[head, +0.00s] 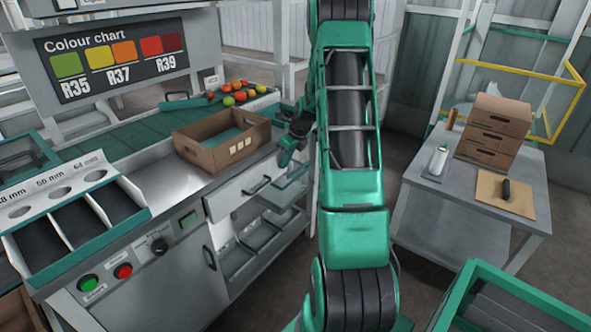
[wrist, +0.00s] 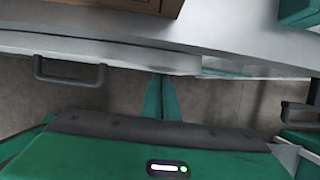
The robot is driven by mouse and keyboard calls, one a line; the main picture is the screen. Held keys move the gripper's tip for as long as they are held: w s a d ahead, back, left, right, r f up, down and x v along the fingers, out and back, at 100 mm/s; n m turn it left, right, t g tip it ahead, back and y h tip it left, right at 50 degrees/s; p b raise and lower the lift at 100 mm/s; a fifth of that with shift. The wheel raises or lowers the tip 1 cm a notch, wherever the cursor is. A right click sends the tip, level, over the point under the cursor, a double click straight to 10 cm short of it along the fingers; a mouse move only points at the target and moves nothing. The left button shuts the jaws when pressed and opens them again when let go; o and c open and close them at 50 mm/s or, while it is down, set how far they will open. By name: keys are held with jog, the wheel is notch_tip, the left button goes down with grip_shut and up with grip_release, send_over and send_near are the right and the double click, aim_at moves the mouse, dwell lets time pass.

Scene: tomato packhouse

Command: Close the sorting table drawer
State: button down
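The sorting table (head: 160,185) stands at the left in the head view. Its pale drawer front (head: 228,198) has a dark bar handle (head: 257,185). A similar dark handle (wrist: 70,75) shows left of my fingers in the wrist view. I cannot tell from these views how far the drawer stands out. My gripper (head: 287,157) is at the table's front edge, right of that handle, apart from it. In the wrist view its green fingers (wrist: 161,97) point toward the table edge, close together and with nothing visible between them. My arm hides the table's right end.
An open cardboard box (head: 222,155) and several tomatoes (head: 238,92) are on the table. Shelves with trays (head: 255,238) lie below. A grey side table (head: 465,205) with stacked boxes (head: 494,130) stands right, a green crate (head: 500,290) lower right. Another dark handle (wrist: 296,107) is at the wrist view's right.

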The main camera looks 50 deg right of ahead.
aim_at(279, 152)
jog(key=w, duration=0.3)
jog(key=shift+a, duration=0.15)
jog(key=shift+w+r, duration=0.1)
jog(key=shift+w, duration=0.3)
jog(key=shift+w+a+r, duration=0.1)
jog(key=shift+w, duration=0.05)
jog(key=s+d+r, duration=0.1)
jog(key=s+r, duration=0.7)
jog(key=shift+s+d+r, duration=0.2)
jog(key=shift+s+r, duration=0.15)
jog(key=shift+s, duration=0.05)
